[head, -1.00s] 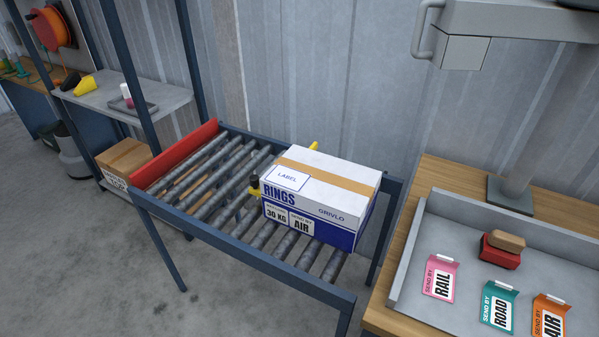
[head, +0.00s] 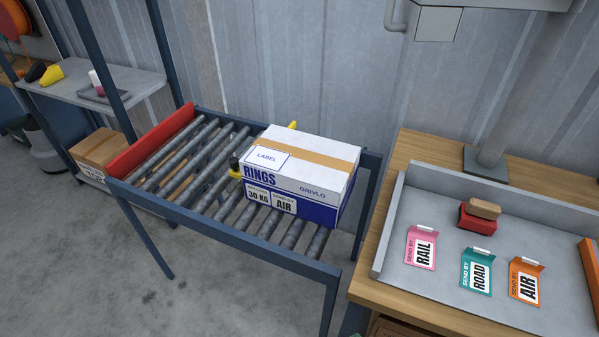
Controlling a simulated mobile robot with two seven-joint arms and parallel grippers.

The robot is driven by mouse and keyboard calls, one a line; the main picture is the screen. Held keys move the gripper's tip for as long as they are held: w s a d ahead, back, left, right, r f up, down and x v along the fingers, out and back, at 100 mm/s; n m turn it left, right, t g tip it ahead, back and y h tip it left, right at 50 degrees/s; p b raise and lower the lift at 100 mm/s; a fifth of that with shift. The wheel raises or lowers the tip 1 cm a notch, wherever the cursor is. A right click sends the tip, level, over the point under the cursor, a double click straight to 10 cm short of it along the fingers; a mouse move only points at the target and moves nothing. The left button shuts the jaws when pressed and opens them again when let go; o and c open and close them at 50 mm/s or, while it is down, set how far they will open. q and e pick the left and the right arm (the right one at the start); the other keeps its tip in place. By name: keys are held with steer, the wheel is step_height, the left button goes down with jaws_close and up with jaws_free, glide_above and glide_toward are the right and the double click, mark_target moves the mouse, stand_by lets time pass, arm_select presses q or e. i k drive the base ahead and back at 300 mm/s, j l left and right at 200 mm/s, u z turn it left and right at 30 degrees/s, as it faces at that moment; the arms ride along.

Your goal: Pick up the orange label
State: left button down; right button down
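The orange label (head: 525,282), marked "SEND BY AIR", lies in the grey tray (head: 440,295) on the wooden table at the right of the head view. It is the rightmost of three labels there. A teal "ROAD" label (head: 477,271) lies just left of it, and a pink "RAIL" label (head: 421,247) lies farther left. Neither of my grippers shows in the head view.
A red block with a brown top (head: 479,213) sits behind the labels in the tray. A white and blue box (head: 300,178) marked "RINGS" stands on the roller conveyor (head: 215,200) to the left. A grey post (head: 505,100) rises behind the tray.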

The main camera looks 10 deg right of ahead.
mark_target(524, 272)
steer(key=z, duration=2)
